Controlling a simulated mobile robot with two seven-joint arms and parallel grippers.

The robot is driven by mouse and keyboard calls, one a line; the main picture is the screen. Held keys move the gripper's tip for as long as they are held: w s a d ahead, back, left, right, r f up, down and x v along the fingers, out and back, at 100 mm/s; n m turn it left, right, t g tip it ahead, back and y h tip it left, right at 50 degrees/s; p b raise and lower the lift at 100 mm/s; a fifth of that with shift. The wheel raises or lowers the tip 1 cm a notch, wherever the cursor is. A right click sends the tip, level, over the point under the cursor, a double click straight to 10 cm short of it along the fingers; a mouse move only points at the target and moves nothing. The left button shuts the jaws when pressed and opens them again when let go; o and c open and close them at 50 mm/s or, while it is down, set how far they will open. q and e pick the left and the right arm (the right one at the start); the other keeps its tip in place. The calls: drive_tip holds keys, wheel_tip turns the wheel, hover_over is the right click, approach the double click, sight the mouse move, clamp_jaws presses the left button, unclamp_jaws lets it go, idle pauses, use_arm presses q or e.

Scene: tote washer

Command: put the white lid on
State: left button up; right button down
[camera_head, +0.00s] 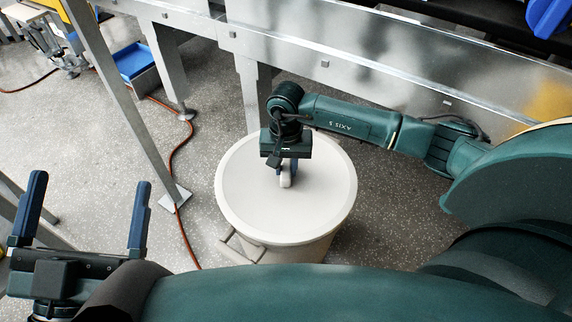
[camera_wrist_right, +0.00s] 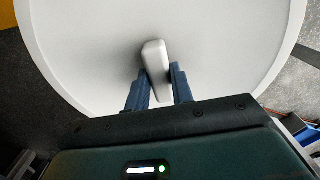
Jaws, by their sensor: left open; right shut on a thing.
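The white lid (camera_head: 250,205) is a large round disc over the top of a pale round bin (camera_head: 290,255). Whether it is fully seated on the rim I cannot tell. My right gripper (camera_head: 286,175) is above the lid's middle, shut on its upright handle. In the right wrist view the lid (camera_wrist_right: 215,45) fills most of the picture, with the handle (camera_wrist_right: 155,62) between the blue fingers of my right gripper (camera_wrist_right: 160,85). My left gripper (camera_head: 88,215) is open and empty at the lower left, apart from the bin.
Grey metal legs and a long steel rail (camera_head: 380,60) stand behind the bin. An orange hose (camera_head: 172,165) runs over the speckled floor left of it. A blue tray (camera_head: 133,60) lies further back. Floor right of the bin is clear.

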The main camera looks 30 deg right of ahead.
drive_tip(key=c, duration=0.7)
unclamp_jaws()
drive_tip(key=shift+o, duration=0.2)
drive_tip(key=shift+r, duration=0.1)
drive_tip(key=shift+r+p, duration=2.45)
drive_tip(key=shift+r, duration=1)
